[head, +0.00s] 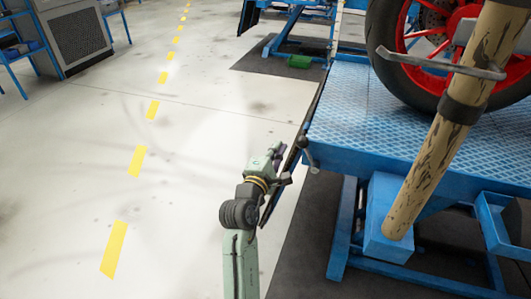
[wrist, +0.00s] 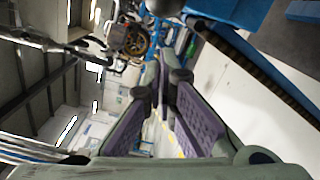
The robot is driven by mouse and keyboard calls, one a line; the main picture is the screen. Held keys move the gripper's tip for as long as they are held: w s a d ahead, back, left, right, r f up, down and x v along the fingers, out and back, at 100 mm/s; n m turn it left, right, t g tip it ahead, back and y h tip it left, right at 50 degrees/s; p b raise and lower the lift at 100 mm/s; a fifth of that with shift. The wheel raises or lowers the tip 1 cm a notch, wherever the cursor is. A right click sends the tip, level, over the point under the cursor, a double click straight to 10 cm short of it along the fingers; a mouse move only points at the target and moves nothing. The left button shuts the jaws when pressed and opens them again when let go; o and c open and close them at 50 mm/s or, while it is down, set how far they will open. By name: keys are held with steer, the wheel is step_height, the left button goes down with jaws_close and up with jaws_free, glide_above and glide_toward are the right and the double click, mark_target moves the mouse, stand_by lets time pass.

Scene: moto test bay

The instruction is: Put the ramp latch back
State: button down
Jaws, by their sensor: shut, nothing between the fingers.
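The ramp latch (head: 309,154) looks like a small grey lever with a dark ball knob, at the near left corner of the blue lift table (head: 345,125). The knob end points up and left. My gripper (head: 279,150) is just left of the latch, beside the table's edge, and appears apart from it. Its purple-padded fingers are shut and empty; they also show in the wrist view (wrist: 168,75). I cannot make out the latch in the wrist view. A dark, narrow panel (head: 273,208), perhaps the ramp, slants down beside the table edge, partly hidden by my arm.
A motorcycle wheel (head: 381,55) with a red rim stands on the lift. A worn tan post (head: 440,130) rises in front at the right, by a blue block (head: 381,244). The pale floor (head: 180,200) at the left is clear. A grey cabinet (head: 75,30) stands far left.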

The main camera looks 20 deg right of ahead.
mark_target(302, 141)
steer(key=shift+s+d+r, duration=0.2)
steer(key=shift+d, duration=0.25)
steer(key=shift+s+d+r, duration=0.15)
steer(key=shift+s+d, duration=0.05)
steer(key=shift+d, duration=0.2)
steer(key=shift+s+d+r+m+p, duration=0.15)
steer(key=shift+d+r+m+p, duration=0.15)
steer(key=shift+m+p, duration=0.15)
steer(key=shift+s+r, duration=0.1)
steer(key=shift+r, duration=0.05)
steer(key=shift+s+d+r+m+p, duration=0.45)
steer(key=shift+d+m+p, duration=0.15)
steer(key=shift+m, duration=0.25)
steer(key=shift+s+d+r+m+p, duration=0.4)
steer(key=shift+d+m+p, duration=0.2)
steer(key=shift+m, duration=0.25)
steer(key=shift+s+d+r+m+p, duration=0.4)
steer(key=shift+d+m+p, duration=0.2)
steer(key=shift+m, duration=0.25)
steer(key=shift+d, duration=0.1)
steer(key=shift+w+r, duration=0.1)
